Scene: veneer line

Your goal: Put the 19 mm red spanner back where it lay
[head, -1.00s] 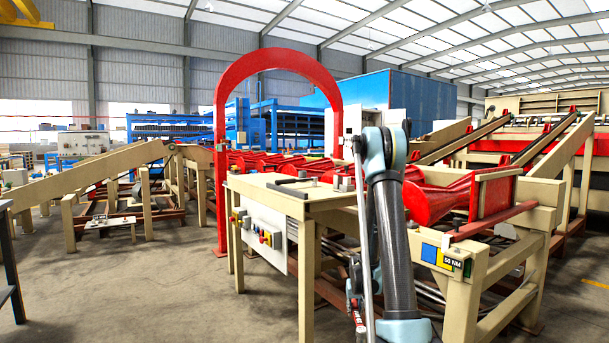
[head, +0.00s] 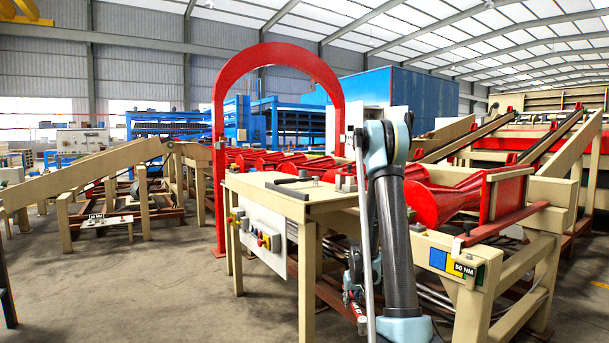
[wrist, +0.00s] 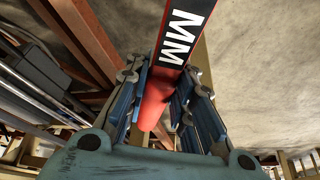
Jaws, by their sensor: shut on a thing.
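My gripper (wrist: 163,98) is shut on a red spanner (wrist: 157,88), which sits between its blue finger pads in the wrist view. The spanner carries a black label with white letters "MM"; the number is out of the picture. In the head view, the spanner (head: 359,318) shows as a small red and dark piece, hanging low beside my arm, above the floor. Much of my gripper is hidden behind a pale pole and my arm there. The place where the spanner lay cannot be told.
A beige table (head: 262,192) with a dark flat bar (head: 287,194) and small blocks stands ahead, with a button panel (head: 262,240) on its side. A beige frame right of my arm bears a "50 NM" sign (head: 465,269). Open floor (head: 140,290) lies at left.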

